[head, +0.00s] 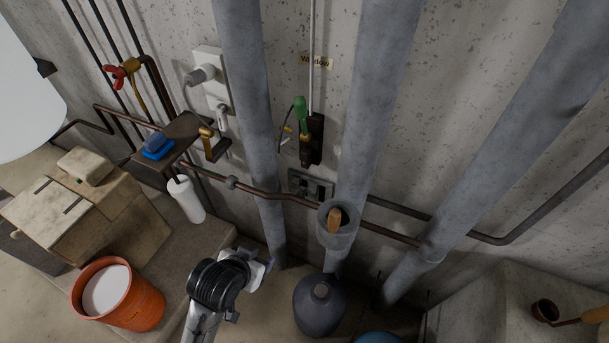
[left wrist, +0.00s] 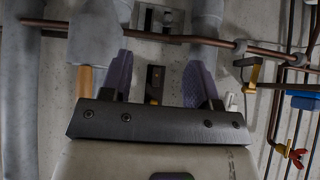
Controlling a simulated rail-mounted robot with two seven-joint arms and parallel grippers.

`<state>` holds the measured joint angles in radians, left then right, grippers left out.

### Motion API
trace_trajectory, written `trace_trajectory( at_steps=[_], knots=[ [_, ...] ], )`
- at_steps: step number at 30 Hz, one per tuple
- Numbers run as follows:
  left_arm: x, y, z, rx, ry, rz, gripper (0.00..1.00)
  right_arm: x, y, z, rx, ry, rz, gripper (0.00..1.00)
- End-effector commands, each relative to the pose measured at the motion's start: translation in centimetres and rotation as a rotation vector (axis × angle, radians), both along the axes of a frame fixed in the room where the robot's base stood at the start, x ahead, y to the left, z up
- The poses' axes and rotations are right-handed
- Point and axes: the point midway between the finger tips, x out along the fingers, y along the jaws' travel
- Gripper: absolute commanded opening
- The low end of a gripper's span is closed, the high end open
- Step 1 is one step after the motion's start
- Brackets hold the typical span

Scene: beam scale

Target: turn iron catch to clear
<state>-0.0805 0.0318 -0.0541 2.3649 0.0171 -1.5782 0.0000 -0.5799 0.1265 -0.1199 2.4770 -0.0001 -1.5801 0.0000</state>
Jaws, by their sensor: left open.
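I cannot tell for sure which part is the iron catch. A small grey metal plate with dark fittings (head: 311,185) is on the wall between two pipes, and shows at the top of the left wrist view (left wrist: 160,20). Above it in the head view is a dark upright bracket (head: 317,138) with a green-handled tool (head: 300,112). My left gripper (head: 268,263) is below the plate in the head view, in front of the wall. In the left wrist view its fingers (left wrist: 160,85) are apart, with nothing held between them. My right gripper is not in view.
Thick grey pipes (head: 247,90) stand close around the plate. A thin copper pipe (head: 285,197) crosses below it. A pipe cup (head: 337,238) holds a wooden handle. A brass lever (head: 207,143), orange bucket (head: 135,310) and dark jug (head: 319,307) are nearby.

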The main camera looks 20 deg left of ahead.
Motion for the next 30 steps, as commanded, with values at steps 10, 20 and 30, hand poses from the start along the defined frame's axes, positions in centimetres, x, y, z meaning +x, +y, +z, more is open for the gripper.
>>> trace_trajectory(
  at_steps=[10,20,30],
  knots=[
    [13.8,-0.5,-3.5,-0.169,-0.255,0.001,0.55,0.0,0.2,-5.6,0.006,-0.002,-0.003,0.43],
    [18.9,0.4,-5.9,-0.198,-0.546,0.003,0.55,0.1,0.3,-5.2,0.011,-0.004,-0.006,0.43],
    [20.0,1.8,-2.0,-0.096,-0.852,0.022,0.55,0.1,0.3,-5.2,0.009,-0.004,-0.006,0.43]
  ],
)
